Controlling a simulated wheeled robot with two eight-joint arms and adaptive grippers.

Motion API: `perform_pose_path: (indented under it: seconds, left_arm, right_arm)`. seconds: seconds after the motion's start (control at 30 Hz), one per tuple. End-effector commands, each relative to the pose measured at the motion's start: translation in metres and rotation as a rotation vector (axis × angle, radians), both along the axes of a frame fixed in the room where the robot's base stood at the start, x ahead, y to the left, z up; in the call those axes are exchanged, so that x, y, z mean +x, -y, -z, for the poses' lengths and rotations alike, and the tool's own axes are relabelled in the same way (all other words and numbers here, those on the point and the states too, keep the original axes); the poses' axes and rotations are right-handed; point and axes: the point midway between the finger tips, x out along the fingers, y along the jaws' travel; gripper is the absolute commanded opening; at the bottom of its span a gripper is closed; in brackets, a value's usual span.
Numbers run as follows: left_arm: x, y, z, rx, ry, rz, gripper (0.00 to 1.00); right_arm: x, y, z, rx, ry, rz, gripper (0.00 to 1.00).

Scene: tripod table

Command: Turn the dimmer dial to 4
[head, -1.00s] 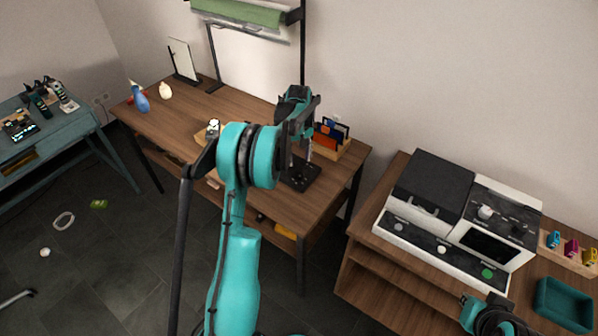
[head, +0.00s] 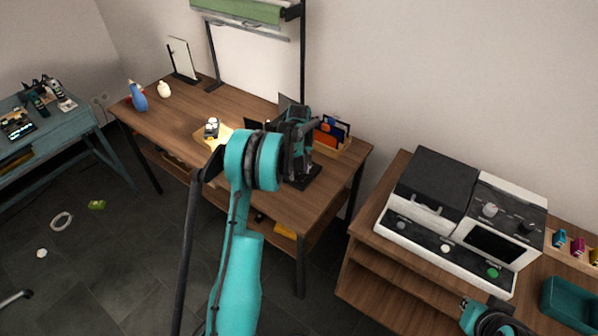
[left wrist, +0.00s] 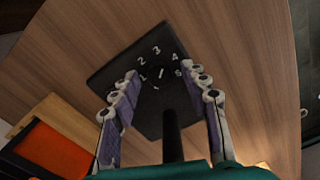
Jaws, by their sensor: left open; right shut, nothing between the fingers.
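A black square plate (left wrist: 125,65) with white numbers 1 to 5 lies on the wooden table in the left wrist view. Near its middle is the dial, with a short white mark (left wrist: 161,73) that points roughly toward the 3 and 4 side; the exact number is hard to tell. A dark post (left wrist: 172,135) rises from the plate. In the head view the plate (head: 304,182) shows partly below my left gripper (head: 297,150). My left gripper's open fingers (left wrist: 160,76) frame the dial with nothing held. My right gripper (head: 489,315) is shut and empty at the bottom right.
A wooden organizer (head: 335,147) with orange and blue items stands beside the plate. A small object on a yellow sheet (head: 213,132) lies left of my arm. A white-and-black appliance (head: 445,215) stands on the right table.

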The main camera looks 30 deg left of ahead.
Motion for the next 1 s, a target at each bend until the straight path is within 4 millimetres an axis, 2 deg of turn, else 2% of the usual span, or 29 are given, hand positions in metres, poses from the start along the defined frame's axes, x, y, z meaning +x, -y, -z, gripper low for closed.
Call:
perform_pose_path:
  seconds: [0.1,0.13,0.2,0.3,0.67,1.0]
  left_arm:
    - [0.0,0.0,-0.0005,0.0,0.0,0.0,0.45]
    - [0.0,0.0,-0.0006,0.0,0.0,0.0,0.4]
    - [0.0,0.0,-0.0006,0.0,0.0,0.0,0.22]
    - [0.0,0.0,-0.0006,0.0,0.0,0.0,0.0]
    - [0.0001,0.0,-0.0008,0.0,0.0,0.04,0.0]
    - [0.0005,0.0003,-0.001,0.0,0.0,0.251,0.0]
  right_arm:
    - [0.0001,0.0,-0.0004,0.0,0.0,0.0,0.0]
    - [0.0001,0.0,-0.0004,0.0,0.0,0.0,0.0]
    - [0.0001,0.0,-0.0004,0.0,0.0,0.0,0.0]
    - [0.0001,0.0,-0.0004,0.0,0.0,0.0,0.0]
    - [0.0,0.0,-0.001,0.0,0.0,0.0,0.0]
    - [0.0,0.0,-0.0037,0.0,0.0,0.0,0.0]
